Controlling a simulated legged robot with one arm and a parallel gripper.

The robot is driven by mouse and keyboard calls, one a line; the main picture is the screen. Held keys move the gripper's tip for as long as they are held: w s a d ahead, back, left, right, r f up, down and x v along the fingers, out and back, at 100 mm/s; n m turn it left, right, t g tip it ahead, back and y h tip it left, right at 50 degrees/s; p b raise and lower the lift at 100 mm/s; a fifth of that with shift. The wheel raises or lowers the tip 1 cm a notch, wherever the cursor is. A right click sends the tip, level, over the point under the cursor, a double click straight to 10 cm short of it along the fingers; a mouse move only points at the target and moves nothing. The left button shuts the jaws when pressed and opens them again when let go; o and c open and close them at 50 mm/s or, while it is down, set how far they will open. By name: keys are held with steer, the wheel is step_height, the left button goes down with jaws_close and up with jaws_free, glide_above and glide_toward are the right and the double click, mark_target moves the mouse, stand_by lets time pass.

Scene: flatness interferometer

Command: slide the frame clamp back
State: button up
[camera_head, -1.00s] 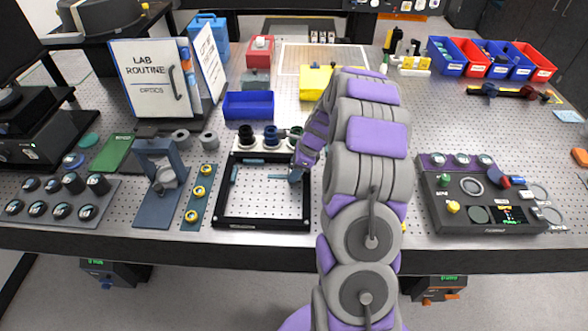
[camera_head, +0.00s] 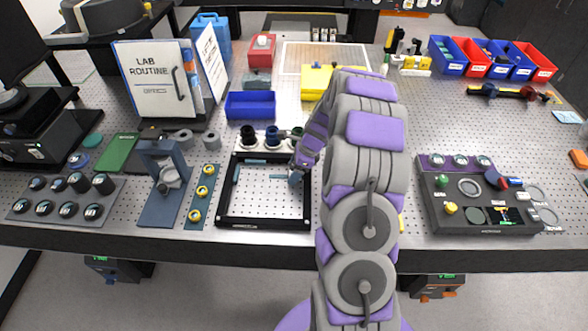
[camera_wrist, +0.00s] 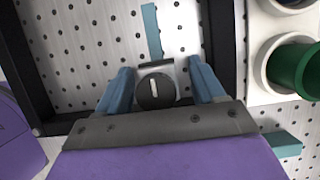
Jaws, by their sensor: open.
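The black square frame (camera_head: 222,195) lies flat on the perforated table, left of my arm. Teal strips show on its inner sides, one along the back (camera_head: 250,162). My gripper (camera_head: 296,174) is at the frame's right side. In the wrist view my gripper (camera_wrist: 160,76) is open, with one blue finger on each side of a clamp with a dark round slotted knob (camera_wrist: 156,92). The knob sits between the fingers. I cannot tell whether either finger touches it. A teal strip (camera_wrist: 151,30) shows beyond the knob, and the black frame also shows there (camera_wrist: 219,45).
Round holders (camera_head: 270,135) stand close behind the frame, and a green one (camera_wrist: 305,72) is near my gripper in the wrist view. A blue-grey stand (camera_head: 160,185) and a strip with yellow knobs (camera_head: 200,190) are left. A control box (camera_head: 470,215) stands right.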

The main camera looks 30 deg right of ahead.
steer(key=p+v, duration=0.3)
steer(key=v, duration=1.4)
steer(key=shift+r, duration=0.2)
steer(key=s+a+r+n+g, duration=0.1)
steer(key=s+a+r+n, duration=0.25)
steer(key=a, duration=0.35)
steer(key=s+a+r+n+g+h, duration=0.1)
steer(key=s+a+r+n, duration=0.1)
steer(key=s+a+n, duration=0.4)
steer(key=s+a+r+n+g, duration=0.1)
steer(key=s+a+r+n, duration=0.15)
steer(key=a, duration=0.55)
steer(key=s+a+n+h, duration=0.1)
steer(key=s+a+n, duration=0.1)
steer(key=s+n, duration=0.4)
steer(key=s+a+n+g+h, duration=0.1)
steer(key=s+a+n, duration=0.2)
steer(key=s, duration=1.2)
steer(key=n, duration=0.3)
steer(key=shift+a+n+h+b, duration=0.2)
steer(key=shift+n+h+b, duration=0.1)
steer(key=shift+n+h, duration=0.1)
